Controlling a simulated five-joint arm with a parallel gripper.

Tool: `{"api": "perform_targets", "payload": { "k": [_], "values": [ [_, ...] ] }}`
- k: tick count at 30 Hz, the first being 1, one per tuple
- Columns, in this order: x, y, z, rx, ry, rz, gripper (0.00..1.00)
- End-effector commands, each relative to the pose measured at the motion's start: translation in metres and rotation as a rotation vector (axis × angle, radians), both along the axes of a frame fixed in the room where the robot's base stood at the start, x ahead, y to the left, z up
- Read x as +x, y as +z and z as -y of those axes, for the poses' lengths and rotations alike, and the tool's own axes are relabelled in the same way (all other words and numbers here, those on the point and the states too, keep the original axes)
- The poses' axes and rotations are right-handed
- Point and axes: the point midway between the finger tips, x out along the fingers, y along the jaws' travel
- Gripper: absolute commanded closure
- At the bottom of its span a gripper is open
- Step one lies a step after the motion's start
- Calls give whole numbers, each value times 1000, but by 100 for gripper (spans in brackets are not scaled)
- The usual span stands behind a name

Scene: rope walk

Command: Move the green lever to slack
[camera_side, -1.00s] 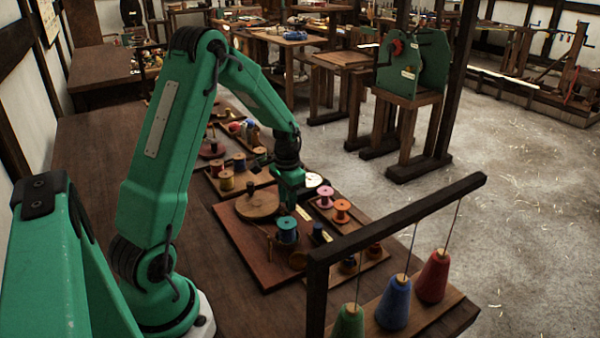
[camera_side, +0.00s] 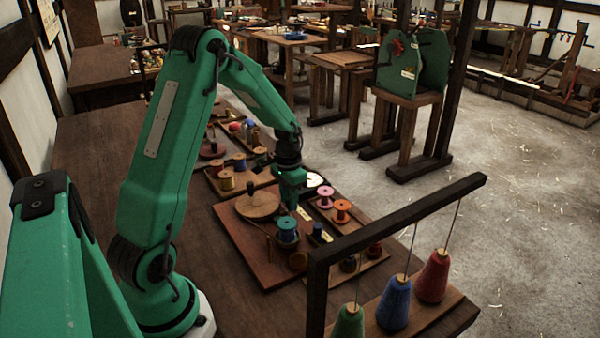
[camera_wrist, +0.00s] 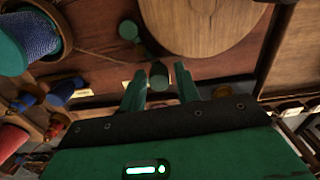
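The green lever (camera_wrist: 130,32) shows in the wrist view as a green rounded piece with a dark green knob (camera_wrist: 158,74) nearer my gripper. My gripper (camera_wrist: 160,88) has its two green fingers apart, one on either side of the knob. Narrow gaps seem to show between the knob and the fingers. In the side view my gripper (camera_side: 291,205) points down over the board (camera_side: 250,245), between the round wooden disc and the teal spool. The lever itself is hidden there by the gripper. Pale labels lie on the board near the fingers, too blurred to read.
A wooden disc (camera_side: 257,205) with a dark peg stands left of the gripper. A teal spool (camera_side: 287,230) stands in front. Pink (camera_side: 326,196) and orange (camera_side: 342,211) spools sit in a tray to the right. A dark frame (camera_side: 400,225) with hanging cones stands nearer the camera.

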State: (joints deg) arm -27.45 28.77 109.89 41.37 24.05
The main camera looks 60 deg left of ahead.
Motion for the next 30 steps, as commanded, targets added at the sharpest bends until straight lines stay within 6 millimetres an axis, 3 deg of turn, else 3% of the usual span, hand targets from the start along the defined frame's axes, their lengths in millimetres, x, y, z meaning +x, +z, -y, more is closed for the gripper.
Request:
{"api": "perform_targets", "payload": {
  "k": [30],
  "values": [
    [0,66,0,0,0,1,68]
  ]
}}
